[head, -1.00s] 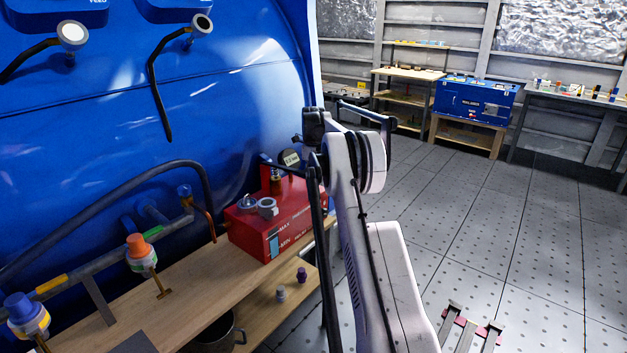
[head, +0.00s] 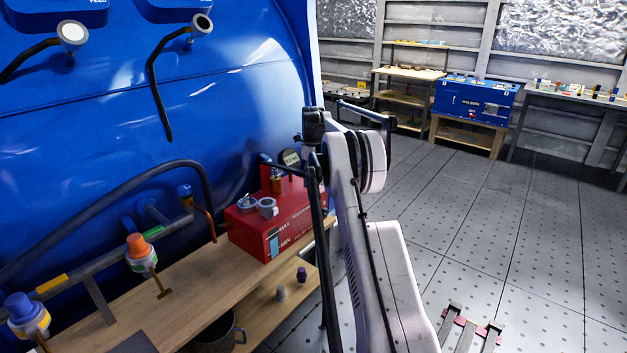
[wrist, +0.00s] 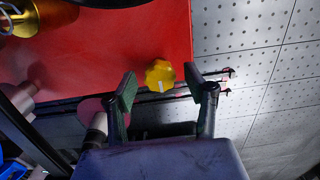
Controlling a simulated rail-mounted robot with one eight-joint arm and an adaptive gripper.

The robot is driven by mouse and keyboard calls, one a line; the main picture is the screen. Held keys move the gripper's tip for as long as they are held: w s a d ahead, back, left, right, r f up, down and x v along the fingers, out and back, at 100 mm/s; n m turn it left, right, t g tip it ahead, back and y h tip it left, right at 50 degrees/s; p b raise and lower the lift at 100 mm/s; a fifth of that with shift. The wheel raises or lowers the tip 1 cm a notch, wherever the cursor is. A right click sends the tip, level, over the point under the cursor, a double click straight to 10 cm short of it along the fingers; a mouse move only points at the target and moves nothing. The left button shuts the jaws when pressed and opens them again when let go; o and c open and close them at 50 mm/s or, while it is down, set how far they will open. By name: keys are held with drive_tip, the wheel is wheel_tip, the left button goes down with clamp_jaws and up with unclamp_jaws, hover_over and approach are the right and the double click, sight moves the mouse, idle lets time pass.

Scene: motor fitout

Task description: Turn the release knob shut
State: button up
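The yellow knob (wrist: 160,75) sits at the edge of the red box in the wrist view, with a short white mark on the side toward my gripper. My gripper (wrist: 160,82) is open, with one dark finger on each side of the knob. The fingers look apart from it, though depth is hard to judge. The red box (head: 288,230) stands on the wooden bench in the head view. The knob cannot be made out there, and my arm hides part of the box's right end.
A brass fitting (head: 277,181) and two grey metal parts (head: 267,207) stand on the red box. A round gauge (head: 290,158) is behind it. The wooden bench (head: 195,270) runs along the blue tank (head: 90,130). Perforated floor (head: 510,230) at right is largely clear.

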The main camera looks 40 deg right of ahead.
sight(313, 180)
wheel_tip(313, 180, up, 12)
idle(0.7)
idle(0.4)
